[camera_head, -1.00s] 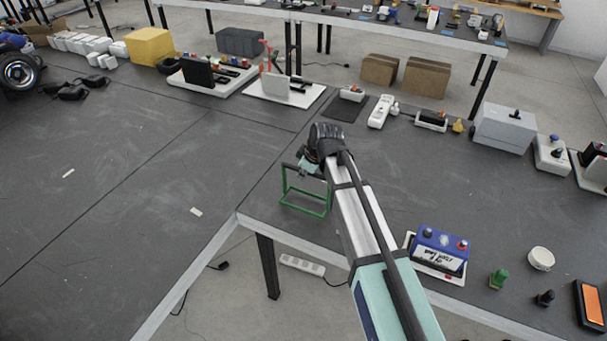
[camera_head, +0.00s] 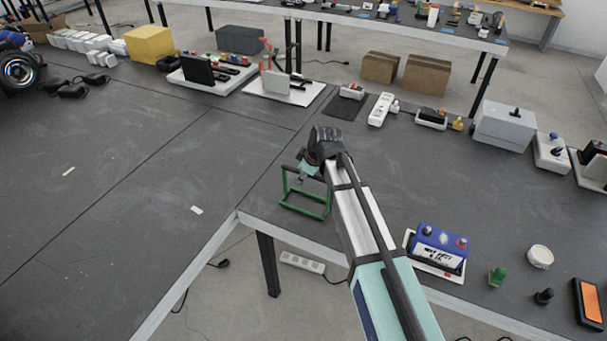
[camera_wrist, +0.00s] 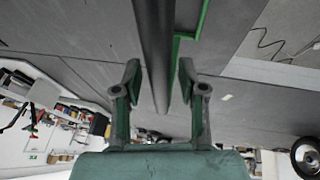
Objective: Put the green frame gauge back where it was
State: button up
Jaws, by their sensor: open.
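The green frame gauge (camera_head: 305,207), an open frame of thin bars, stands upright near the corner of the dark table. My gripper (camera_head: 308,173) is at the frame's top edge, partly covering it. In the wrist view, my gripper (camera_wrist: 157,80) is open, one finger on each side. Part of the green frame (camera_wrist: 204,18) shows at the top, with a bar reaching down toward the right finger. A dark bar also runs between the fingers; I cannot tell if it belongs to the frame. Contact with the fingers cannot be told.
A blue battery-like box (camera_head: 440,247) on a white plate stands right of my arm. A white cup (camera_head: 540,257), a green knobbed piece (camera_head: 497,277) and an orange-topped block (camera_head: 589,303) are farther right. The table left of the frame is mostly clear.

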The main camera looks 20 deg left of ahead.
jog(key=b+v, duration=0.3)
jog(key=v, duration=0.9)
